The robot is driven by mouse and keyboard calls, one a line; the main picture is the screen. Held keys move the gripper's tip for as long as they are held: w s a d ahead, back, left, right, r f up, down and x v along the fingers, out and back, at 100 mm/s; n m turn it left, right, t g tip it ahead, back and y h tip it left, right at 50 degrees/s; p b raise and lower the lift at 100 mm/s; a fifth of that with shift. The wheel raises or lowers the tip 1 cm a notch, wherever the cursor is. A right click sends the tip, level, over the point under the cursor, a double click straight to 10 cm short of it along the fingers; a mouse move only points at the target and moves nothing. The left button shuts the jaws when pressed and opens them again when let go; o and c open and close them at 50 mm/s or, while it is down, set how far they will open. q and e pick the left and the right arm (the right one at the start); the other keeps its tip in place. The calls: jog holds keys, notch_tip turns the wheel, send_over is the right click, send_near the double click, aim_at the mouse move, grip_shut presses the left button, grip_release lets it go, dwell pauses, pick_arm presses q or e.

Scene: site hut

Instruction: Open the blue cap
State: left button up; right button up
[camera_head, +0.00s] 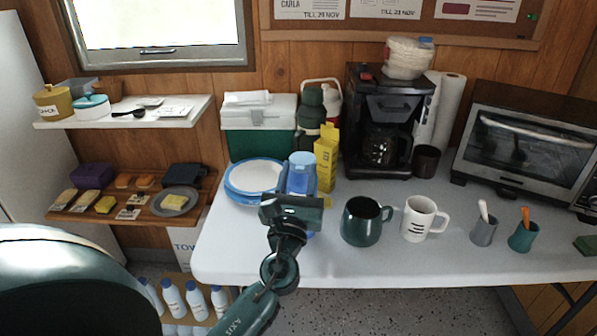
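A blue cap (302,158) tops a see-through blue container (300,181) standing upright near the left end of the white table (335,268). My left gripper (291,203) is directly in front of the container in this view and hides its lower part. The cap stands clear above the gripper. The fingers point away from me, so I cannot see whether they are open or shut, or whether they touch the container. My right gripper is out of view.
A stack of blue-rimmed plates (254,177) is left of the container, and a yellow box (326,157) is close behind its right side. A dark green mug (365,221) and a white mug (421,218) stand to the right. The front table strip is clear.

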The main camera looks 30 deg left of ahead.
pick_arm(q)
grip_shut()
dwell(0.4)
